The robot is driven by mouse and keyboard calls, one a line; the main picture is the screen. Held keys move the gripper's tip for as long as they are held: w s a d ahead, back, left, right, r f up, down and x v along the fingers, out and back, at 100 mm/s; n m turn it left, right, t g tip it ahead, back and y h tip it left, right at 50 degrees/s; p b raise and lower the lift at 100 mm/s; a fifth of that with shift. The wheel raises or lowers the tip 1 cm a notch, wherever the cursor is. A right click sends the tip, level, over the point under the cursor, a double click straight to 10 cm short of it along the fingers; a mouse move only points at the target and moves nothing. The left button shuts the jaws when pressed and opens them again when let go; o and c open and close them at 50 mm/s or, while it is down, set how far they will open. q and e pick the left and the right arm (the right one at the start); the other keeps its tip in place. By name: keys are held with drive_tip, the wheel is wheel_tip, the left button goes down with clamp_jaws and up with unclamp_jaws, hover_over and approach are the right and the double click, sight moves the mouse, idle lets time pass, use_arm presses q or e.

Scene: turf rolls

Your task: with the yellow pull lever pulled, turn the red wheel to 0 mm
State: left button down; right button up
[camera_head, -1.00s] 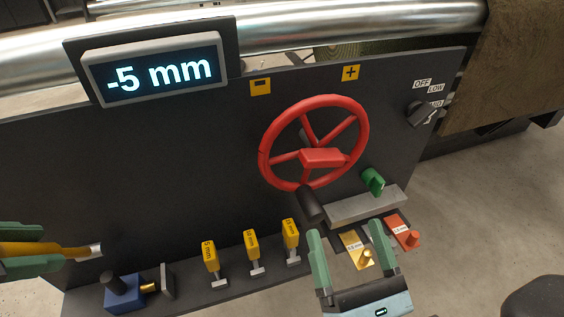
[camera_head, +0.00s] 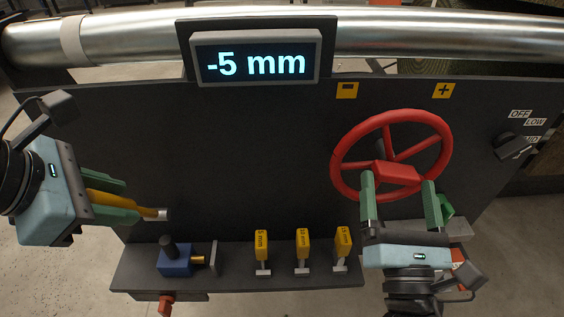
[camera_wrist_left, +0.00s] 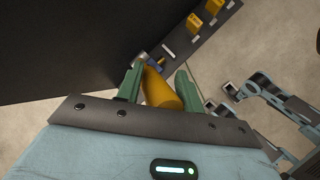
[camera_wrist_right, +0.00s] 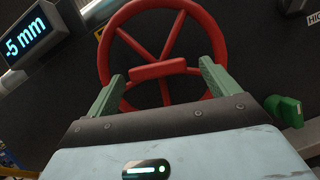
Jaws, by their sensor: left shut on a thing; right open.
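The red wheel (camera_head: 392,118) is mounted on the dark panel, and its rim and hub fill the right wrist view (camera_wrist_right: 160,70). The display (camera_head: 256,62) reads -5 mm. My left gripper (camera_head: 132,203) is shut on the yellow pull lever (camera_head: 108,202), left of the panel; the lever also shows between the fingers in the left wrist view (camera_wrist_left: 160,92). My right gripper (camera_head: 400,190) is open in front of the wheel's lower part, a finger to each side of the hub. I cannot tell whether its fingers touch the wheel. The wheel's lower rim is partly hidden by that gripper.
A yellow minus label (camera_head: 347,90) and plus label (camera_head: 443,90) sit above the wheel. A black selector knob (camera_head: 515,146) is at the right. Several yellow-tagged pieces and a blue block (camera_head: 174,262) stand on the ledge. A green knob (camera_wrist_right: 286,110) is right of the wheel.

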drive_tip(key=shift+x, duration=0.85)
drive_tip(key=shift+c, duration=0.5)
drive_tip(key=c, duration=1.3)
drive_tip(key=shift+o, duration=0.2)
drive_tip(key=shift+m+g+h, duration=0.4)
drive_tip(key=shift+m+h, duration=0.7)
drive_tip(key=shift+m, duration=1.2)
drive_tip(key=shift+c, duration=0.2)
drive_tip(key=o, duration=1.4)
